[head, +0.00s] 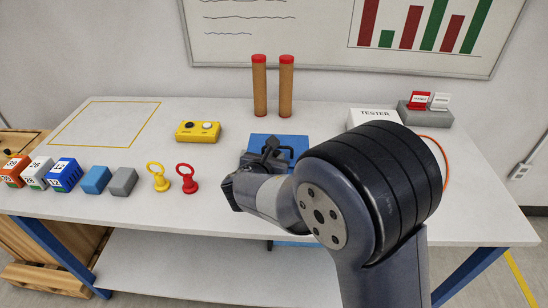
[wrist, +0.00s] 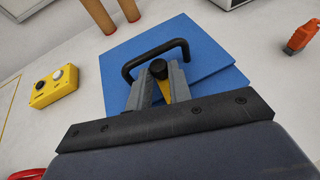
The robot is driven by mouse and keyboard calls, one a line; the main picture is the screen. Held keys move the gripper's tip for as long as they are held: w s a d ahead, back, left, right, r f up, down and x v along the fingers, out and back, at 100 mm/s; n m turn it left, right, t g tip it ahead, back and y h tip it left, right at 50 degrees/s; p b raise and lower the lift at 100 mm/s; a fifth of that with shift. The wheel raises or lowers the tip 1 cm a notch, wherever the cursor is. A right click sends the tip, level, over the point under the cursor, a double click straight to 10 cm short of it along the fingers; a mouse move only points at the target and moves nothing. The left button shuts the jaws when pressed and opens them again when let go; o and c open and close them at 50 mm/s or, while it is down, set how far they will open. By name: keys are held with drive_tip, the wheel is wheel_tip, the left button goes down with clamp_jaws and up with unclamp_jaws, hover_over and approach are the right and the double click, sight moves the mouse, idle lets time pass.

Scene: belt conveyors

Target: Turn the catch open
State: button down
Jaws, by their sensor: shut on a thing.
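A blue case or panel (wrist: 215,68) with a black loop handle (wrist: 128,72) lies on the bench; it also shows in the head view (head: 292,141), partly behind my arm. My gripper (wrist: 161,84) is over the case and shut on the catch, a small part with a round black knob (wrist: 158,69) between the fingertips, inside the loop of the handle. A bit of yellow shows between the fingers. The fingers hide most of the catch, so I cannot tell which way it is turned. In the head view my arm hides much of the gripper.
A yellow button box (head: 198,132) stands left of the case. Two red-topped brown posts (head: 259,86) stand behind it. A yellow ring peg (head: 158,177) and a red one (head: 187,179) stand front left. A tester (head: 374,117) is at the right.

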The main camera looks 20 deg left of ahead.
drive_tip(key=shift+r+m+h+p, duration=0.1)
drive_tip(key=shift+m+h+p, duration=0.4)
drive_tip(key=shift+m+h, duration=0.3)
drive_tip(key=shift+h, duration=0.1)
drive_tip(key=c, duration=1.6)
unclamp_jaws()
drive_tip(key=b+v, duration=0.1)
drive_tip(key=v, duration=0.9)
drive_tip(key=shift+s+r, duration=0.15)
drive_tip(key=shift+s, duration=0.15)
